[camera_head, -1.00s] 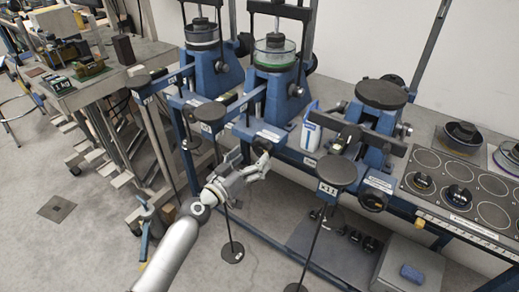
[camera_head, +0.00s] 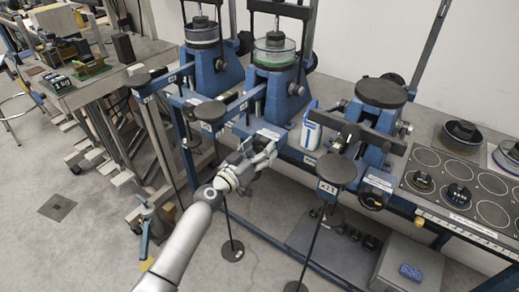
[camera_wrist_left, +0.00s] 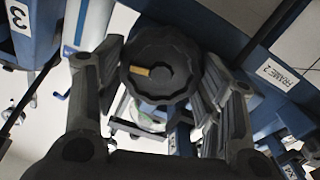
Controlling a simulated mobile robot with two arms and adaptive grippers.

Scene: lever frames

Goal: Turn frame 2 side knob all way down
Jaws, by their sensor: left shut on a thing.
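Frame 2 is the middle blue lever frame (camera_head: 277,100), with a green-rimmed dish on top. Its "FRAME 2" label shows in the left wrist view (camera_wrist_left: 277,76). Its side knob (camera_wrist_left: 163,82) is black, round and scalloped, with a small yellow mark left of its centre. My left gripper (camera_head: 266,148) is at the front of frame 2. In the left wrist view its fingers (camera_wrist_left: 160,85) stand on both sides of the knob, shut on it. In the head view the gripper mostly hides the knob. My right gripper is not in view.
Another blue frame (camera_head: 211,80) stands to the left and one with a black round top (camera_head: 381,92) to the right. Black discs on thin stands (camera_head: 337,169) rise close to the gripper. A hotplate panel (camera_head: 462,186) is at the right. Open floor lies at front left.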

